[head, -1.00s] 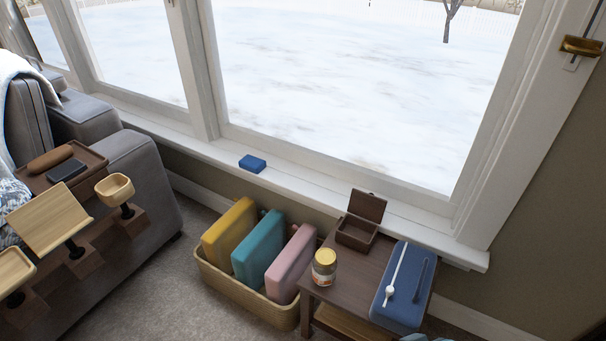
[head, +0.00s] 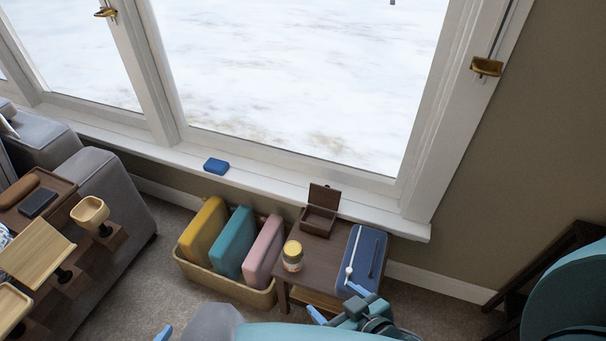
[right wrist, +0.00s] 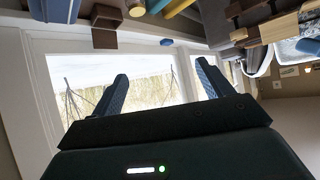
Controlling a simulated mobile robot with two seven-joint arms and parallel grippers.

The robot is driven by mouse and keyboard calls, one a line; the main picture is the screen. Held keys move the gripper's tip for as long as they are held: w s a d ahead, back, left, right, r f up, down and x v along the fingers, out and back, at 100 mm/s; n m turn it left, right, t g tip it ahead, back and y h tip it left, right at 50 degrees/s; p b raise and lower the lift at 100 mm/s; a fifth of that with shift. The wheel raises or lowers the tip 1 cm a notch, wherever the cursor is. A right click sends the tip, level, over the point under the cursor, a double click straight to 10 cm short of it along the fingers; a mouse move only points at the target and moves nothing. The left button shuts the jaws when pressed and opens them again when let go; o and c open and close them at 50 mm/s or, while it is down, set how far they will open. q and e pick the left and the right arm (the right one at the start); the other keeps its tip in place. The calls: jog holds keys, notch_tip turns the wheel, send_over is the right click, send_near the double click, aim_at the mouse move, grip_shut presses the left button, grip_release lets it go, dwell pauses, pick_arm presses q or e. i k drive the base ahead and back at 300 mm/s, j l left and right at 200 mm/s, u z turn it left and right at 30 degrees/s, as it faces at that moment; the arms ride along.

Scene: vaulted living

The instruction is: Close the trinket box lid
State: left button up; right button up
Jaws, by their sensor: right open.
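The trinket box (head: 317,221) is a small dark brown box on the side table, near the window sill. Its lid (head: 324,196) stands up, open, hinged at the window side. In the right wrist view, which is upside down, the brown box (right wrist: 106,14) is near the top edge. My right gripper (head: 337,302) is low in the head view, in front of the table and apart from the box. Its fingers are spread with nothing between them, as the right wrist view (right wrist: 163,85) shows. A light blue tip (head: 163,332) at the bottom edge looks like part of my left gripper; the rest is hidden.
The side table (head: 283,262) also holds a jar with a yellow lid (head: 292,256) and a blue case (head: 361,255). A basket (head: 225,286) of coloured cases stands left of it. A blue block (head: 216,166) lies on the sill. Carpet is clear left of the basket.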

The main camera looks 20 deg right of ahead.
aim_at(324, 196)
jog(key=k+u, duration=0.25)
jog(key=u, duration=0.2)
jog(key=k+u, duration=0.3)
jog(key=u, duration=0.15)
